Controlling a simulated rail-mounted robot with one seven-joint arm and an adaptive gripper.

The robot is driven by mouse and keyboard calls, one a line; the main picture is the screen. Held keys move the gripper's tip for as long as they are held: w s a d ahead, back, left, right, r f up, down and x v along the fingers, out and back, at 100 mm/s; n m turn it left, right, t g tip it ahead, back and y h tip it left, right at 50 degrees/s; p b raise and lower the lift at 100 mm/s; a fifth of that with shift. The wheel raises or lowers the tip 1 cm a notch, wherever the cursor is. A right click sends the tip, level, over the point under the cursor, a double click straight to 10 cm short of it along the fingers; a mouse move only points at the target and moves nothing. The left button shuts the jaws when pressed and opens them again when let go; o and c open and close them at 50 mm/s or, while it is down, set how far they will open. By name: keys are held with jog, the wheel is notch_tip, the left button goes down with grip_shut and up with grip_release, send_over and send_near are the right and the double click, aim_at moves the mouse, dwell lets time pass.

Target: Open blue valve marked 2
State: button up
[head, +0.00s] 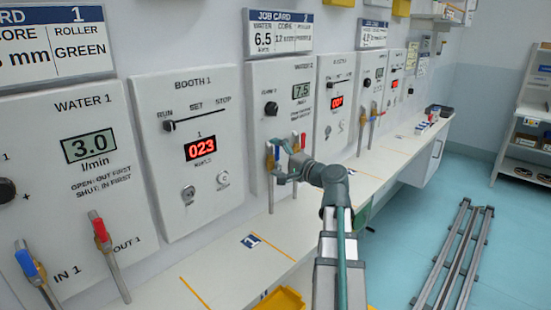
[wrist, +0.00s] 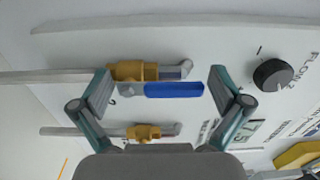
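The blue valve handle (wrist: 174,90) lies between my gripper's two fingers in the wrist view, parallel to its pipe (wrist: 50,76). Its brass body (wrist: 130,71) is beside the left finger. My gripper (wrist: 162,84) is open, with a gap visible between the handle and the right finger. In the head view my gripper (head: 284,170) is at the Water 2 panel (head: 262,95), partly covering the valves.
A second brass valve (wrist: 143,132) is close to my gripper in the wrist view. The black Flow 2 knob (wrist: 272,74) is right of the fingers. The Water 2 display (head: 301,91) reads 7.5, and job card 2 (head: 278,32) shows 6.5. Water 1 valves (head: 101,229) stand at left.

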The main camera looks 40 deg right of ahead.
jog(key=shift+s, duration=0.1)
jog(key=s+d, duration=0.2)
jog(key=s, duration=0.9)
jog(key=shift+s, duration=0.35)
jog(key=shift+d+f, duration=0.1)
jog(key=shift+d, duration=0.1)
